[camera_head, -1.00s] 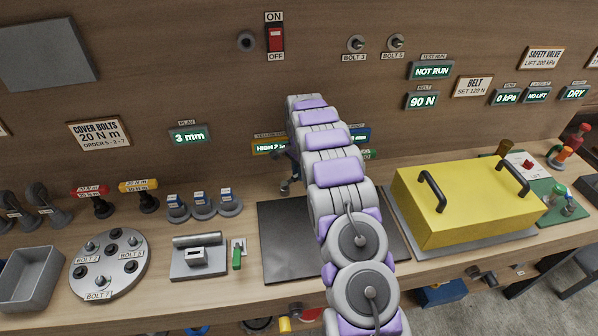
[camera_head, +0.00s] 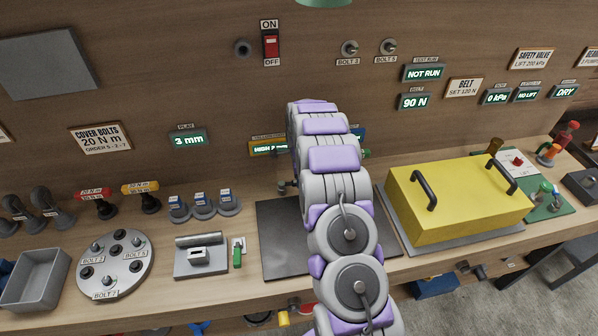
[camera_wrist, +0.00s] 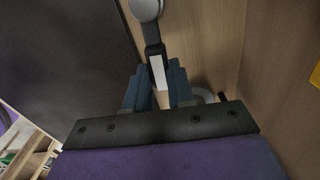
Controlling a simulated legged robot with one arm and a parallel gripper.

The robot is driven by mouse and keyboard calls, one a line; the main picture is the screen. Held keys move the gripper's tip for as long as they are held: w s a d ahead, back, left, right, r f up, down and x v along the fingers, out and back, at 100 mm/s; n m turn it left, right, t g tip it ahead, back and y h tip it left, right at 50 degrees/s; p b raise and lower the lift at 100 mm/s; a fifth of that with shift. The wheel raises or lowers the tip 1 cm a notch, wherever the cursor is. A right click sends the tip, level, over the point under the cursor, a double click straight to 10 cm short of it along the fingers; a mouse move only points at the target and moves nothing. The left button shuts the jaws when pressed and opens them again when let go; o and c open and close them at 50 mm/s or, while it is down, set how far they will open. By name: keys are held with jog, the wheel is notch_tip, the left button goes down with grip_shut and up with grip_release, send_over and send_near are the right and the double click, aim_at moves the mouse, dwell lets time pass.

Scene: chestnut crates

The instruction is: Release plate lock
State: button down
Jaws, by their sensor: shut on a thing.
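In the wrist view, my gripper (camera_wrist: 160,95) has its two blue fingers closed on a dark stem with a white face (camera_wrist: 158,70). A grey rounded head (camera_wrist: 147,9) shows at the stem's far end. I cannot tell for sure whether this is the plate lock. A flat dark plate (camera_wrist: 65,60) lies to its left, and it also shows in the head view (camera_head: 275,240). In the head view my arm covers my gripper and most of what it holds. A grey ring-like base (camera_wrist: 205,96) shows partly behind the right finger.
A yellow cover (camera_head: 460,205) with two black handles stands right of the plate. A small grey block fixture (camera_head: 200,256) and a green-handled piece (camera_head: 238,252) sit left of it. A round bolt disc (camera_head: 115,265) is further left. The panel wall rises behind.

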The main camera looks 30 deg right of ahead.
jog(key=m, duration=0.1)
jog(key=s+m+p, duration=0.1)
jog(key=shift+s+a+r+m, duration=0.15)
jog(key=shift+a+m, duration=0.15)
jog(key=shift+a, duration=0.05)
jog(key=shift+s+a+m+p, duration=0.25)
jog(key=shift+m+p, duration=0.2)
jog(key=shift+m, duration=0.2)
jog(key=shift+s+a+m+p, duration=0.2)
jog(key=shift+m+p, duration=0.25)
jog(key=shift+m, duration=0.2)
jog(key=c, duration=1)
grip_release()
jog(key=shift+o, duration=0.2)
notch_tip(320, 180, up, 17)
jog(key=p, duration=0.1)
